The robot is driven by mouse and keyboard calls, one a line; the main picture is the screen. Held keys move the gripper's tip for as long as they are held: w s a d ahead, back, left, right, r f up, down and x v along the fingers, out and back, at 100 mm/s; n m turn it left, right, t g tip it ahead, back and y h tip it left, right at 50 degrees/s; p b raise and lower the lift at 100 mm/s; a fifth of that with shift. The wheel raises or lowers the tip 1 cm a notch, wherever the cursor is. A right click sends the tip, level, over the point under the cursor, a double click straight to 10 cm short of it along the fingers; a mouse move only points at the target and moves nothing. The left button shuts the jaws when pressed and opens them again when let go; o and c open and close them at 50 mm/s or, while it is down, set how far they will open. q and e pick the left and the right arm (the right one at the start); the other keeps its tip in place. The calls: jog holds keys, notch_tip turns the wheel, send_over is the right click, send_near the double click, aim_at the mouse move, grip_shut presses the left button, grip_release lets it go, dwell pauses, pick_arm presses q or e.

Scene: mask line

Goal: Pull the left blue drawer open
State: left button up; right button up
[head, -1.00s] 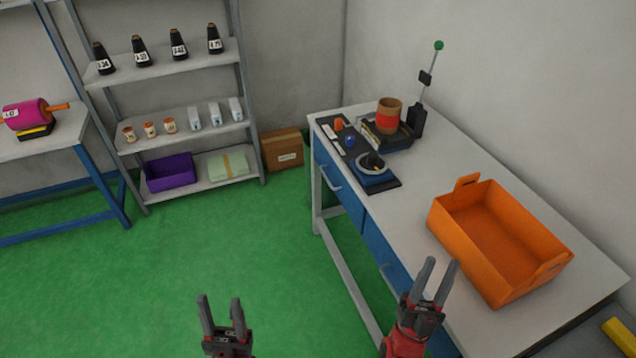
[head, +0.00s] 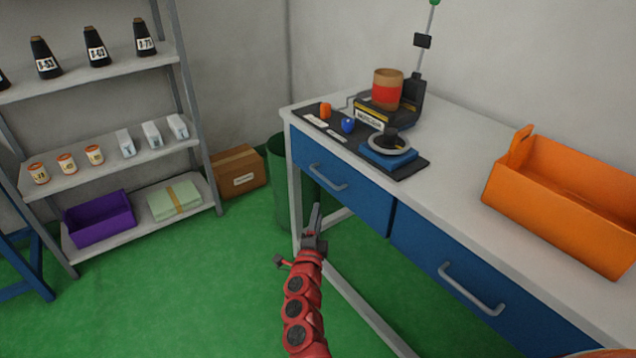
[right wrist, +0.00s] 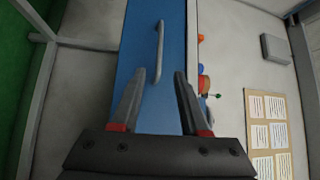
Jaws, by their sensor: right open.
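The left blue drawer (head: 350,186) is under the white table's far-left part, shut, with a grey bar handle (head: 328,177) on its front. My right gripper (head: 315,217) is below and in front of this drawer, apart from the handle. In the right wrist view the open fingers (right wrist: 157,100) point at the blue drawer front (right wrist: 140,45). The handle (right wrist: 159,52) stands ahead of the fingers, roughly between their lines, with nothing held. The right blue drawer (head: 470,275) is also shut. My left gripper is not in view.
On the table (head: 455,165) stand a dark mat (head: 412,170) with small parts, a press-like device (head: 408,95) and an orange tote (head: 560,200). A green bin (head: 285,185) is behind the table's left leg. A shelf (head: 150,140) stands at the left.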

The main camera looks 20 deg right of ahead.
aim_at(324, 177)
jog(key=shift+b+x, duration=2.2)
jog(key=shift+x, duration=5.45)
jog(key=shift+d+f, duration=0.1)
jog(key=shift+f, duration=0.1)
grip_shut()
